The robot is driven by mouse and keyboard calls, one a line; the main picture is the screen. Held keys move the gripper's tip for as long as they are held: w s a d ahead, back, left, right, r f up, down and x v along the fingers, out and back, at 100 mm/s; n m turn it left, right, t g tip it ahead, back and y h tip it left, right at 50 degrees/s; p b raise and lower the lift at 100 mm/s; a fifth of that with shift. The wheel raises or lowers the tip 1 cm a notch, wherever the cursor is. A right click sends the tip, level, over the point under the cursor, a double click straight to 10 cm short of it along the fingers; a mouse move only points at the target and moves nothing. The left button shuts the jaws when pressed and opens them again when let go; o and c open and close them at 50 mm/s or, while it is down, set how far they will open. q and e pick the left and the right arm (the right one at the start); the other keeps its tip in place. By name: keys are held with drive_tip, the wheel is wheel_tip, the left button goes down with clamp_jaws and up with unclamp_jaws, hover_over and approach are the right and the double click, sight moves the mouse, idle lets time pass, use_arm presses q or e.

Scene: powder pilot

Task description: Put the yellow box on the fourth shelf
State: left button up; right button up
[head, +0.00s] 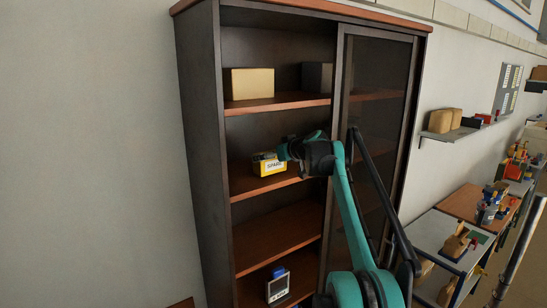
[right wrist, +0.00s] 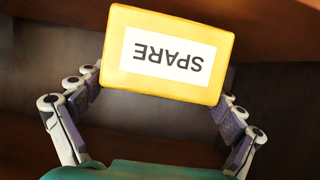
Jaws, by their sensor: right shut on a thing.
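The yellow box (head: 270,169), with a white SPARE label, is inside the open left half of a dark cabinet (head: 199,150). It is at the second shelf board from the top (head: 248,189); I cannot tell whether it rests on the board or hangs just above it. My left gripper is not in view.
The board above holds a tan box (head: 249,84) and a dark box (head: 317,77). The board below (head: 277,236) is bare. A small white and blue item (head: 278,287) stands on the lowest visible board. A sliding glass door (head: 375,110) covers the right half. Cluttered worktables (head: 440,238) stand at right.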

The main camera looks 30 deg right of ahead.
drive_tip(key=shift+f+b, duration=0.4)
drive_tip(key=shift+f, duration=0.15)
idle(0.4)
drive_tip(key=o, duration=1)
drive_tip(key=shift+c, duration=0.2)
drive_tip(key=shift+c, duration=0.5)
drive_tip(key=shift+s, duration=0.1)
drive_tip(key=shift+v, duration=2.25)
drive_tip(key=v, duration=0.9)
drive_tip(key=shift+r, duration=0.2)
drive_tip(key=shift+s+a, duration=0.1)
